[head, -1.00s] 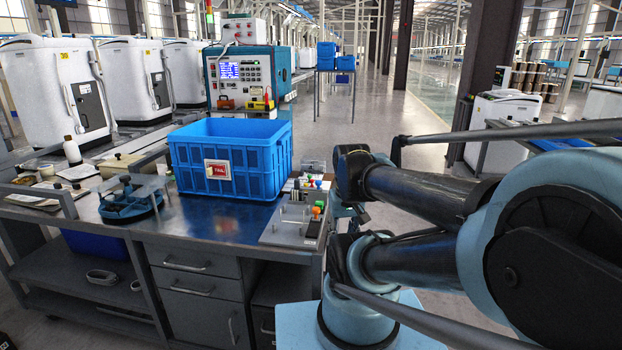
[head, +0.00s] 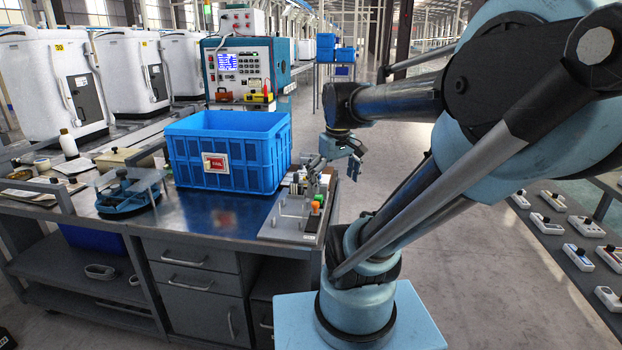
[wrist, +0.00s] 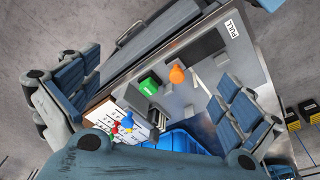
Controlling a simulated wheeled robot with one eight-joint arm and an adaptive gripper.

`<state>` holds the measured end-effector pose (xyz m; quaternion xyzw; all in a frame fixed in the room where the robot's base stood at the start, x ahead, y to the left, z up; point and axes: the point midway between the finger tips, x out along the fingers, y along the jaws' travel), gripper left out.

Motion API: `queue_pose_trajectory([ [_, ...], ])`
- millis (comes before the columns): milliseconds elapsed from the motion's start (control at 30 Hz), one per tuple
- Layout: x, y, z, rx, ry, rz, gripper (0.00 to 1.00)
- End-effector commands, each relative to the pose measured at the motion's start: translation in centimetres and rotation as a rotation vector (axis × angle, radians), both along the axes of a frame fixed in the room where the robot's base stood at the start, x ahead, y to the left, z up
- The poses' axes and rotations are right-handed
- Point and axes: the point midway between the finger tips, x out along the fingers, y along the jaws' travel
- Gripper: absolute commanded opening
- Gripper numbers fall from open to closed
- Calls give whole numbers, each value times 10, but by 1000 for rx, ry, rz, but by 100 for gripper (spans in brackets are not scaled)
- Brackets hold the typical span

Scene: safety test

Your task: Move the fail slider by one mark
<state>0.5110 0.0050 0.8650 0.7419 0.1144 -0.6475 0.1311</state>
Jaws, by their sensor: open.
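A slider panel (head: 285,222) lies at the right end of the workbench, with colored knobs on it. An orange knob (head: 315,207) is near its front right, with a green knob (head: 319,197) just behind. In the wrist view the orange knob (wrist: 177,74) and green knob (wrist: 148,87) stand between my fingers, with blue (wrist: 127,121) and red (wrist: 114,130) knobs lower left. A small label (wrist: 232,28) sits at the panel's edge; its text is too small to read surely. Which knob is the fail slider I cannot tell. My gripper (head: 328,172) is open, empty, above the panel's back right.
A blue crate (head: 228,150) with a red-and-white label stands left of the panel. A blue round fixture (head: 130,195) is further left on the workbench (head: 210,222). A control box (head: 237,68) stands behind. A dark table (head: 565,250) with several small devices is at the right.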

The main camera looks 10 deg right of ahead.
Motion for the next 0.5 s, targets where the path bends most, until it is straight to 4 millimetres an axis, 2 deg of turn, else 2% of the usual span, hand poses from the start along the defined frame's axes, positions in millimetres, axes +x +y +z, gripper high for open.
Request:
queue_pose_trajectory([
  [33,16,1,15,-6,9,45,100],
  [200,62,4,55,-23,38,208,100],
  [500,152,12,110,-45,87,495,100],
])
